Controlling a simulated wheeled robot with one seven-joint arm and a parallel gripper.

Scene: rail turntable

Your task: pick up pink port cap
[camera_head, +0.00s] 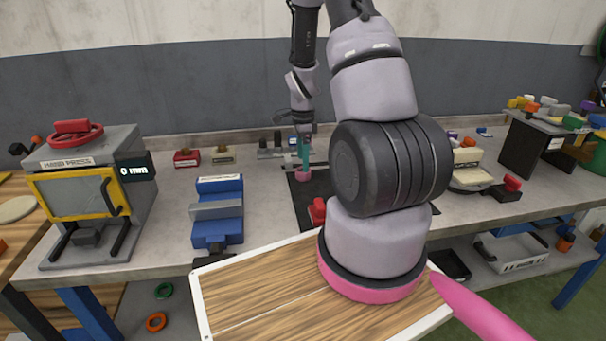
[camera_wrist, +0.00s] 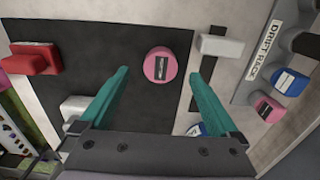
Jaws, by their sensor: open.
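A round pink port cap (camera_wrist: 160,65) with a dark slot-like mark on its top sits on a black mat (camera_wrist: 95,50) in the wrist view. In the head view the pink cap (camera_head: 302,175) shows small on the mat, just below my gripper (camera_head: 303,153). In the wrist view my gripper (camera_wrist: 159,74) has two teal fingers spread apart, one to each side of the cap in the picture, with nothing between them held. Whether the fingertips are down at the cap's height I cannot tell. A second pink round piece (camera_wrist: 268,108) is at the rack on the right.
A red block (camera_wrist: 35,59) and pale blocks (camera_wrist: 220,46) lie around the mat. In the head view a blue vise (camera_head: 217,212) and a hand press (camera_head: 90,195) stand left.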

